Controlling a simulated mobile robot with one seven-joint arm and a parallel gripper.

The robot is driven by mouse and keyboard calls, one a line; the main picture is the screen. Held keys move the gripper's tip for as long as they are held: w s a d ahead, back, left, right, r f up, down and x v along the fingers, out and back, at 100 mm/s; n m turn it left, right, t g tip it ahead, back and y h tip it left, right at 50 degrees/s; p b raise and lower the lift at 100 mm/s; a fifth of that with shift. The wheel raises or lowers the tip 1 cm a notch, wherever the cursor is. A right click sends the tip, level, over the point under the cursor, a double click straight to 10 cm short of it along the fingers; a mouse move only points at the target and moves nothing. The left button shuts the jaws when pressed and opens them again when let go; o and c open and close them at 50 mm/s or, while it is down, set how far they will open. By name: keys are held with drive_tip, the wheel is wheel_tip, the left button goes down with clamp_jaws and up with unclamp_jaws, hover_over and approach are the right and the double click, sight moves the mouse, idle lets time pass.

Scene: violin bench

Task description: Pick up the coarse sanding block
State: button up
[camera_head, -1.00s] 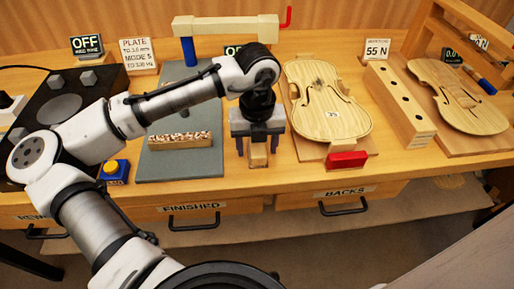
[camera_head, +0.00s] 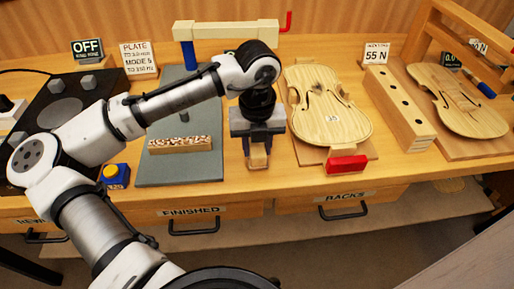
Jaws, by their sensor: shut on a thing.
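My gripper (camera_head: 258,148) points down over the front of the bench, between the grey mat and the violin body. Its fingers are shut on a small tan block with a darker lower edge, which I take to be the coarse sanding block (camera_head: 258,161). The fingers hide its sides and upper part. The block is at or very near the bench top; I cannot tell whether it touches. No grit label is readable on it.
A grey mat (camera_head: 160,173) with a speckled bar (camera_head: 180,144) lies to the left. A violin body (camera_head: 325,108) with a red block (camera_head: 346,164) at its front stands close on the right. A long holed wooden block (camera_head: 402,115) is farther right.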

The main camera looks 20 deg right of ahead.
sight(257, 145)
wheel_tip(257, 145, up, 19)
idle(0.4)
drive_tip(key=o, duration=0.4)
drive_tip(key=shift+f, duration=0.1)
drive_tip(key=shift+c, duration=1.4)
drive_tip(key=shift+w+p, duration=0.1)
drive_tip(key=shift+p, duration=0.25)
